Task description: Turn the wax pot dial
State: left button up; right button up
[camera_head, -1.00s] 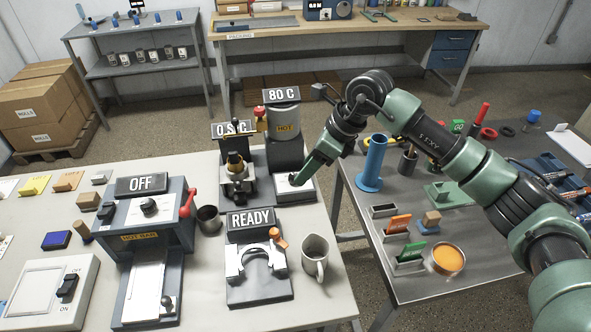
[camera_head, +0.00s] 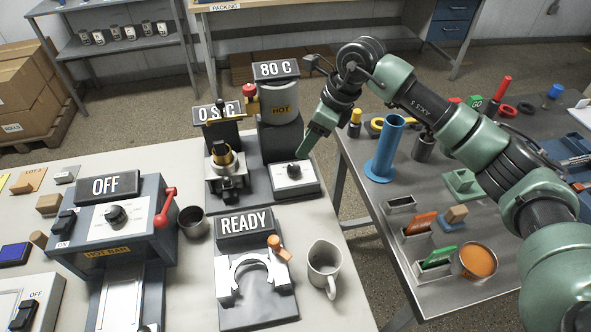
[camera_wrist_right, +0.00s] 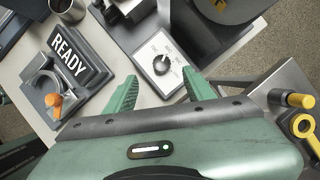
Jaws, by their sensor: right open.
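The wax pot (camera_head: 281,118) is a grey cylinder with a yellow HOT label, under a sign (camera_head: 276,70) reading 80 C. Its dial (camera_head: 294,170) is a small dark knob on a white panel (camera_head: 281,181) at the front of its base. In the right wrist view the dial (camera_wrist_right: 162,66) lies just beyond the fingers, between their lines. My right gripper (camera_head: 305,150) is above and beside the panel in the head view. In the right wrist view my right gripper (camera_wrist_right: 158,92) has its green fingers wide apart with nothing between them. My left gripper is not in view.
The station signed 0 S C (camera_head: 220,165) stands left of the pot. The READY fixture (camera_head: 258,290) and a grey jug (camera_head: 323,265) are in front. A blue cylinder holder (camera_head: 385,150) stands on the right table, across a gap.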

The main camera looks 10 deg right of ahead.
aim_at(295, 167)
jog(key=x, duration=1)
jog(key=shift+s+d+f+p, duration=0.1)
jog(key=shift+d+f+p, duration=0.2)
jog(key=shift+d, duration=0.1)
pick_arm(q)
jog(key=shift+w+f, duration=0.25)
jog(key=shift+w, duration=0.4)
pick_arm(e)
jog(key=shift+c, duration=0.3)
grip_shut()
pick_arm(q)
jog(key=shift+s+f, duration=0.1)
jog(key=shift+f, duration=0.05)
